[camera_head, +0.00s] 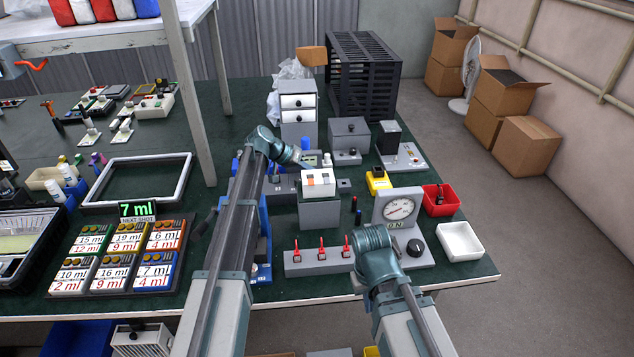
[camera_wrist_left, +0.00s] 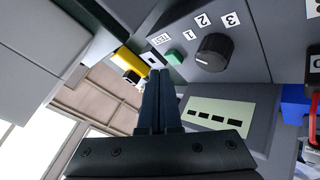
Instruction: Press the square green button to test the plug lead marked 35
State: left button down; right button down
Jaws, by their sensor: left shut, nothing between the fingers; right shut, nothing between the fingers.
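The square green button (camera_wrist_left: 174,57) sits on a grey panel beside a TEST label (camera_wrist_left: 160,39) in the left wrist view. My left gripper (camera_wrist_left: 158,76) is shut and empty, its fingertips just below and left of the button; contact cannot be told. A black knob (camera_wrist_left: 212,52) with positions 1, 2 and 3 is right of the button. A pale display (camera_wrist_left: 219,114) shows several dashes. No lead marked 35 can be read. In the head view my left arm reaches the grey tester (camera_head: 311,159). My right gripper (camera_head: 373,243) is shut, low in front of the gauge; its fingertips are hard to make out.
A gauge (camera_head: 399,207), a red bin (camera_head: 441,198) and a white bin (camera_head: 461,241) stand at the right. Numbered boxes (camera_head: 115,258) crowd the left front.

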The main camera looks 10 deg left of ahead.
pick_arm(q)
jog(key=shift+f+b, duration=0.45)
jog(key=shift+f+b, duration=0.4)
jog(key=shift+b, duration=0.05)
dwell(0.7)
jog(key=shift+r, duration=0.1)
jog(key=shift+r+p, duration=0.8)
jog(key=shift+p, duration=0.1)
notch_tip(320, 180, up, 5)
jog(key=p, duration=0.5)
dwell(0.6)
